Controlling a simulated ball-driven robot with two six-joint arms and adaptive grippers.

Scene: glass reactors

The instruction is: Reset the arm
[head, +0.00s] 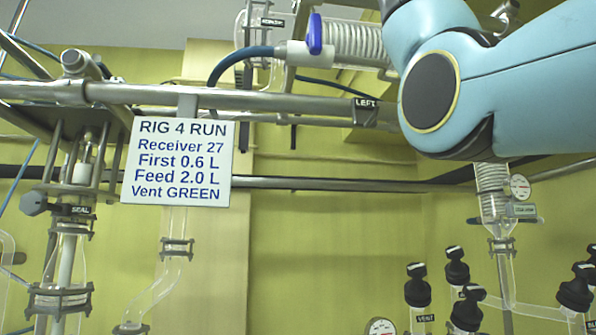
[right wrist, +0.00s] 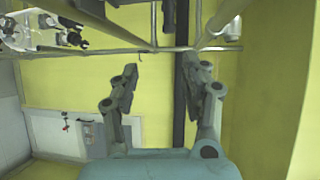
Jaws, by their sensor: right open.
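My right arm (head: 480,75) crosses the upper right of the head view; its blue links and dark joint cap show, but no gripper is seen there. In the right wrist view my right gripper (right wrist: 158,85) is open. Its two grey fingers stand wide apart with nothing between them. Beyond the fingers are a metal rail, a dark vertical bar and a yellow wall. My left gripper is in neither view.
A white sign (head: 178,162) reading "RIG 4 RUN" hangs from the metal rail (head: 230,99). Glass tubing (head: 70,245) stands at left. Several black-knobbed valves (head: 418,287) and a gauge (head: 519,187) are at right. In the wrist view, glassware (right wrist: 50,30) is at upper left.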

